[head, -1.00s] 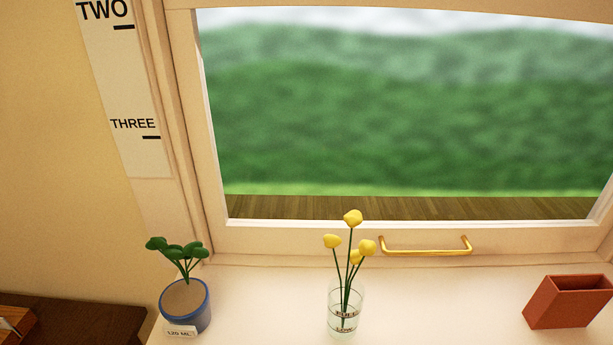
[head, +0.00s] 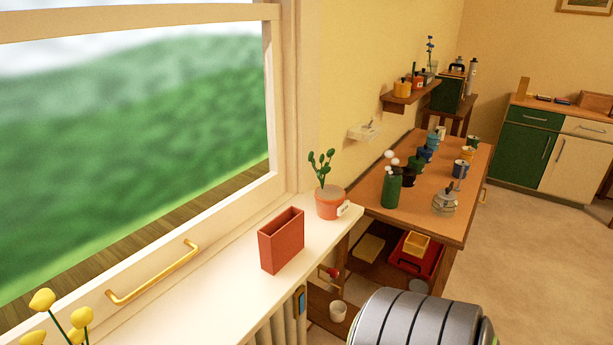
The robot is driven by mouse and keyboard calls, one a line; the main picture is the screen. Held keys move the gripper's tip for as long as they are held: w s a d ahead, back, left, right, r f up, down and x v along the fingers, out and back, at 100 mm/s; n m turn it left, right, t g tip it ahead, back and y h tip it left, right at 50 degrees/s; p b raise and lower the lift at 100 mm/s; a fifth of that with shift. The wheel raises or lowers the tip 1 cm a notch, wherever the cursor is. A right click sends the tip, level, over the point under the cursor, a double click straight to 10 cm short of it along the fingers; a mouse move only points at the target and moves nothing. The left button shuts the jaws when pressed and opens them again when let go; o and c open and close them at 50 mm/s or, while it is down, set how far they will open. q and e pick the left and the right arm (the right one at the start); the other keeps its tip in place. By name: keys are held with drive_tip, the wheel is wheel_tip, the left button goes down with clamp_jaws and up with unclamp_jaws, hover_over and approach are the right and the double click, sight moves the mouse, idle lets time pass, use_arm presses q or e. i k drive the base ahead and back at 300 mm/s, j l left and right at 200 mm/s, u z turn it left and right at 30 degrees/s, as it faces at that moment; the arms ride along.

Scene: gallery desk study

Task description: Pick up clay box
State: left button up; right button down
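The clay box (head: 282,243) is a reddish-brown, open-topped, narrow box. It stands upright on the white window sill (head: 215,296), left of a potted plant. Nothing touches it. Neither of my grippers shows in the head view. A grey ribbed cylindrical shape (head: 420,318) at the bottom edge may be part of my arm; I cannot tell for sure.
A terracotta pot with a plant (head: 330,201) stands at the sill's right end. Yellow flowers (head: 60,318) are at the lower left. A wooden table (head: 385,215) with several pots and jars stands beyond the sill. Open floor (head: 535,262) lies at the right.

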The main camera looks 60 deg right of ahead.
sight(281, 239)
drive_tip(key=k+z, duration=0.15)
drive_tip(key=z, duration=1.55)
drive_tip(key=k+j, duration=0.05)
